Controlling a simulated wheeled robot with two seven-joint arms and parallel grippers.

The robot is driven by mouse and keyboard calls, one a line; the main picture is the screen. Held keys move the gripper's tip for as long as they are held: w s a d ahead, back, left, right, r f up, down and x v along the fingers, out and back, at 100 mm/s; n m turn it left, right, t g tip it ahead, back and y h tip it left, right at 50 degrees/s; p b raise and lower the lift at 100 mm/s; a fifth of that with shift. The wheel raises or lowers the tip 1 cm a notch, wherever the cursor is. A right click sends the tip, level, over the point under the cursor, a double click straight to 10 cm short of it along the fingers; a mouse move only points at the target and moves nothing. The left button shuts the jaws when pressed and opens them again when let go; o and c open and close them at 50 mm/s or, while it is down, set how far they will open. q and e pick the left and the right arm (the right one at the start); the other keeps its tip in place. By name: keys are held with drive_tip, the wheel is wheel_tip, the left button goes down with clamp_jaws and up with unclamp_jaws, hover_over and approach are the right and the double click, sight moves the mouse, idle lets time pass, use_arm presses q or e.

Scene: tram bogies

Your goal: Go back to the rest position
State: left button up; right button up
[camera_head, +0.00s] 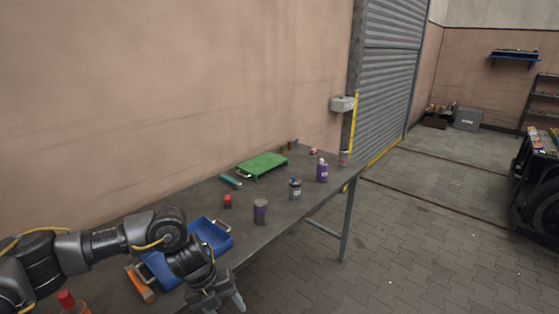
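My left arm comes in from the left over the near end of a dark work table (290,208). My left gripper (232,304) is at the bottom edge of the view, near the table's front edge. Its fingers look spread apart with nothing seen between them, and part of the gripper is cut off by the frame. My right gripper is not in view.
A blue tray (222,240) lies partly behind my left arm. A green tray (263,165), a purple bottle (322,171), a dark bottle (295,188), a grey-purple cup (260,211) and a red-topped item (227,201) stand on the table. The paved floor (420,240) at right is clear.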

use_arm(q)
drive_tip(key=w+d+f+n+t+h, duration=0.35)
drive_tip(key=d+f+n+h, duration=0.25)
drive_tip(key=d+f+n, duration=0.65)
drive_tip(key=s+a+f+n+t+y, duration=0.1)
drive_tip(key=s+a+f+n, duration=0.2)
drive_tip(key=f, duration=0.6)
drive_tip(key=a+f+n+t+y, duration=0.1)
drive_tip(key=a+f+n+t, duration=0.1)
drive_tip(key=a+f+n, duration=0.45)
drive_tip(key=s+a+f+n+g+y, duration=0.15)
drive_tip(key=s+a+f, duration=0.25)
drive_tip(key=s+f, duration=0.45)
drive_tip(key=s+a+f+n+y+b, duration=0.1)
drive_tip(key=s+a+f+n+y, duration=0.25)
drive_tip(key=s+f, duration=0.5)
drive_tip(key=s+a+f+n+g+y, duration=0.1)
drive_tip(key=s+a+f, duration=0.45)
drive_tip(key=s, duration=0.55)
drive_tip(key=s+a+f+n+g+y, duration=0.1)
drive_tip(key=s+a, duration=0.1)
drive_tip(key=s, duration=0.6)
drive_tip(key=s+a+f+n+g+y, duration=0.1)
drive_tip(key=s+a+f, duration=0.1)
drive_tip(key=s, duration=0.7)
drive_tip(key=shift+s+a+f+n+g, duration=0.15)
drive_tip(key=shift+n+g, duration=0.25)
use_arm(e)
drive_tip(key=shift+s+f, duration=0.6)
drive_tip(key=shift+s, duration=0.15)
